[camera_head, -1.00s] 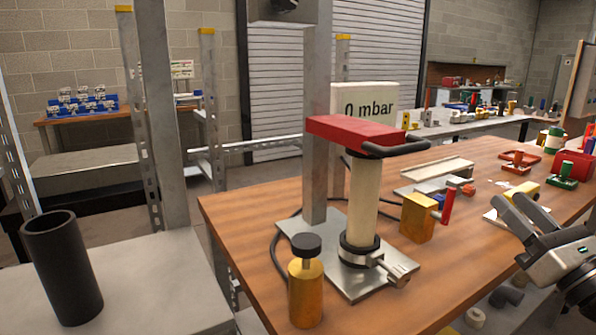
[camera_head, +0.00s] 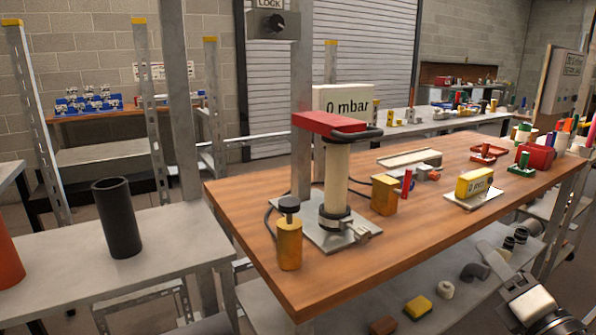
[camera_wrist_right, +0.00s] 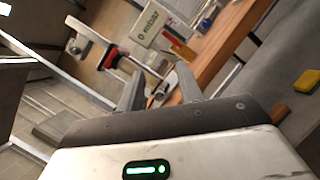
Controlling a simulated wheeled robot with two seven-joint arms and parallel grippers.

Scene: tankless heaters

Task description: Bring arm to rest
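My right gripper (camera_head: 500,265) is at the lower right of the head view, off the wooden bench's front edge and away from everything on it. In the right wrist view its two fingers (camera_wrist_right: 160,88) are spread apart with nothing held between them. The wrist view is tilted, with the bench and the 0 mbar display (camera_wrist_right: 150,22) beyond the fingers. My left gripper is not in view.
The wooden bench (camera_head: 400,235) carries a red-topped pump column (camera_head: 335,180), a brass cylinder (camera_head: 289,242) and a yellow gauge block (camera_head: 475,182). A lower shelf holds fittings and a yellow sponge (camera_head: 418,307). A black tube (camera_head: 117,217) stands on the left table.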

